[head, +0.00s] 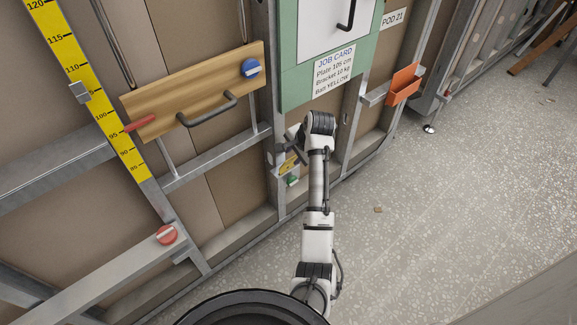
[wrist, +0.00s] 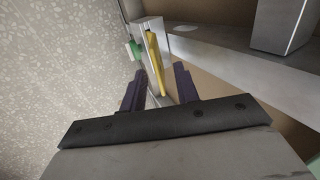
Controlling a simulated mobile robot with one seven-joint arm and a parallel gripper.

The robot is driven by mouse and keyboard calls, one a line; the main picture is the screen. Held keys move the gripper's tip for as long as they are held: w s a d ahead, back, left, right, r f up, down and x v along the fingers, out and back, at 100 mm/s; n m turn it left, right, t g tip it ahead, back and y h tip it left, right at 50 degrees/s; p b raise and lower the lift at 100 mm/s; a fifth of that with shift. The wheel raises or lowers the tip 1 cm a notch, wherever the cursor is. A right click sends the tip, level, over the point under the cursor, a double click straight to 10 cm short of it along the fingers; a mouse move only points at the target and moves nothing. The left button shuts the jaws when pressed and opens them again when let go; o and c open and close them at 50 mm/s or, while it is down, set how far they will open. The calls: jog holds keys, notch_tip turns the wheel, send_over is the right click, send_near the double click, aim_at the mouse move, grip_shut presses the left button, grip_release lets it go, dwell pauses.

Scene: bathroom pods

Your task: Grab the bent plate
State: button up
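My gripper (head: 292,143) reaches low at the wall frame, partly hidden by my arm in the head view. In the wrist view my gripper (wrist: 161,75) is open, with its two dark fingers apart. A narrow yellow piece (wrist: 155,60) lies ahead of and between the fingertips; I cannot tell whether it touches them. It stands beside a pale grey metal part (wrist: 152,26), with a small green part (wrist: 133,48) to the left. The yellow piece (head: 288,163) and green part (head: 293,181) also show in the head view. I cannot tell for sure which of these is the bent plate.
A wooden board (head: 195,90) with a dark handle and blue knob hangs at the left by a yellow scale (head: 90,95). A grey ledge (wrist: 245,60) borders the gripper's right side. The speckled floor (head: 440,190) is largely clear.

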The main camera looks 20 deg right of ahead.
send_over(290, 168)
jog(key=s, duration=0.2)
jog(key=f, duration=0.5)
jog(key=shift+w+a+p, duration=0.1)
jog(key=shift+a+p, duration=0.2)
jog(key=shift+r, duration=0.1)
grip_shut()
